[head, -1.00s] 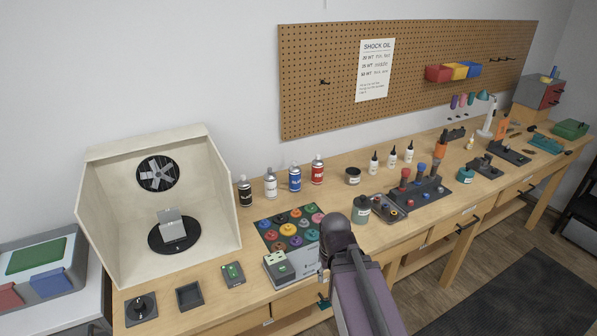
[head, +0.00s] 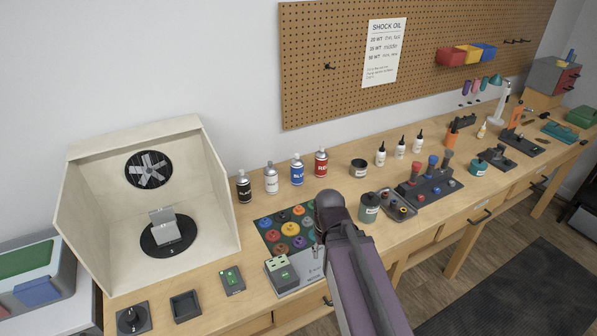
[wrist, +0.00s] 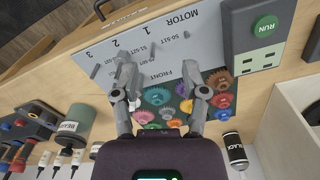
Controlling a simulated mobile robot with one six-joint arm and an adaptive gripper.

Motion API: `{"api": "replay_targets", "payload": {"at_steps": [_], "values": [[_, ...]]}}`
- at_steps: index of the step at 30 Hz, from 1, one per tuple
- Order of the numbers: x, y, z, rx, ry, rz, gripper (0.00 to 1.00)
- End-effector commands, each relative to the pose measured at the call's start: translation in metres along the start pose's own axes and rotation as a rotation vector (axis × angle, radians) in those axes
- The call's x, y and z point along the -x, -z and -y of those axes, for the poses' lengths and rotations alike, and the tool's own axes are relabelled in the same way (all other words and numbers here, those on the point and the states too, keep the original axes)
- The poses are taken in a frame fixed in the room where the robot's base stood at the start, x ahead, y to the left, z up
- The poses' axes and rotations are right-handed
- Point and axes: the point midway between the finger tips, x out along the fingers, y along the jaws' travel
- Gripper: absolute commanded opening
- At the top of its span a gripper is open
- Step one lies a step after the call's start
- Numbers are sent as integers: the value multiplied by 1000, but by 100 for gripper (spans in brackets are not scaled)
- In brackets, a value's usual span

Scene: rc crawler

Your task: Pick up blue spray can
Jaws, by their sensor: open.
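The blue spray can (head: 297,170) stands upright on the workbench in the head view, in a row of cans between the white can (head: 271,178) and the red can (head: 321,163). In the wrist view I cannot make it out; my gripper body covers that area. My gripper (wrist: 131,101) is open and empty in the wrist view, above the gear board (wrist: 185,95). In the head view my arm hides the gripper's fingers. The gripper is in front of the cans and apart from them.
The black can (head: 244,187) stands at the left end of the row, beside the spray booth (head: 85,215). A dark jar (head: 358,168) and a grey-green jar (head: 370,207) stand to the right. The pegboard wall (head: 340,100) rises behind. Bare bench lies around the cans.

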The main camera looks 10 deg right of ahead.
Motion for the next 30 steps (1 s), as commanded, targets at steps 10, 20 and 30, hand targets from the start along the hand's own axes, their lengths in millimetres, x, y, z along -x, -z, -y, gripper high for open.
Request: {"api": "replay_targets", "payload": {"at_steps": [10,20,30], "values": [[-3,12,2,21,24,-21,100],[-13,118,15,229,218,-266,100],[10,279,-15,429,332,-780,100]]}}
